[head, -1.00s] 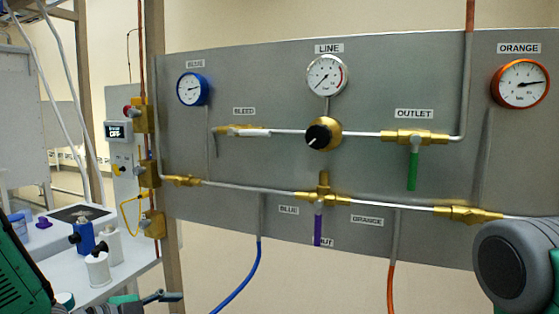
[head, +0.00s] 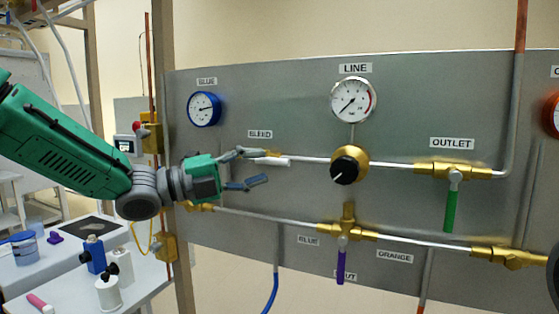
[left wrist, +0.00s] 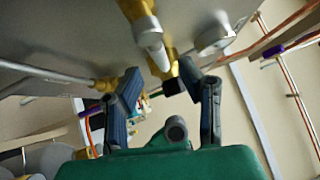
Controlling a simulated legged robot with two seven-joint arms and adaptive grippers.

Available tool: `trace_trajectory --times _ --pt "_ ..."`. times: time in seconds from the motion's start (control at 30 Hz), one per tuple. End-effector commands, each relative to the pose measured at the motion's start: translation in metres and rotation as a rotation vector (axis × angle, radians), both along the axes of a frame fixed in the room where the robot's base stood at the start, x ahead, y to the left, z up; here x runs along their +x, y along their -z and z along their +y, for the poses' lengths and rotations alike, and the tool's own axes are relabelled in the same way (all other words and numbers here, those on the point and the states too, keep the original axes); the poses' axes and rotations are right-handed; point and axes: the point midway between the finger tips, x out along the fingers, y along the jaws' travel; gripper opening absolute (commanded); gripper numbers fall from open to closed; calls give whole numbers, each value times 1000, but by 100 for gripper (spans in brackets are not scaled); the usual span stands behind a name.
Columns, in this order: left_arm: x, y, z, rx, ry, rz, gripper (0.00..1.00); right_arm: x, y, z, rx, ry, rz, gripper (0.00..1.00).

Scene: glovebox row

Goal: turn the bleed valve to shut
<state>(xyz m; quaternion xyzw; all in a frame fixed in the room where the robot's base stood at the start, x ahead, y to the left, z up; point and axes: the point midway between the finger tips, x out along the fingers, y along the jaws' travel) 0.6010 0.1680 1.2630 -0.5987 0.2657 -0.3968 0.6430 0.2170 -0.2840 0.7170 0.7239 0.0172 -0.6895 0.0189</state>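The bleed valve (head: 268,154) is a brass fitting under the BLEED label, on the upper pipe at the panel's left. Its white handle (head: 277,162) points right, lying along the pipe. My left gripper (head: 254,168) is open just left of the handle, its upper finger partly covering the brass body. Whether it touches cannot be told. In the left wrist view, the open fingers (left wrist: 163,98) have nothing clearly between them. A brass fitting with a pale handle (left wrist: 150,36), probably the bleed valve, shows above them. My right gripper is not in view.
The black regulator knob (head: 344,170) and line gauge (head: 353,100) are right of the bleed valve. The outlet valve (head: 453,171) has a green handle. A purple-handled valve (head: 341,262) is below. Bottles (head: 92,255) stand on a bench at lower left.

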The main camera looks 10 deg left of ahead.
Motion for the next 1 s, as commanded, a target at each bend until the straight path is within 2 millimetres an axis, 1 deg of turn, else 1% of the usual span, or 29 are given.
trace_trajectory --times 0.1,0.3,0.4,0.67,0.77,0.8,1.0 --pt "12 -3 -17 0 0 1 33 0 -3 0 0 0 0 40" --pt "24 -6 -35 0 -2 1 33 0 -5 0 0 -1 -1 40" --pt "26 -7 -38 -1 -2 1 33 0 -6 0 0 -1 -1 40" --pt "26 -7 -40 0 -2 1 33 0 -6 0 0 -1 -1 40" --pt "26 -7 -40 -1 -2 1 2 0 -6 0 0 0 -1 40" --pt "26 -7 -39 -1 -2 1 0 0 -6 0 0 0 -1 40" --pt "27 -6 -39 1 -2 1 0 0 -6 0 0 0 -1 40"
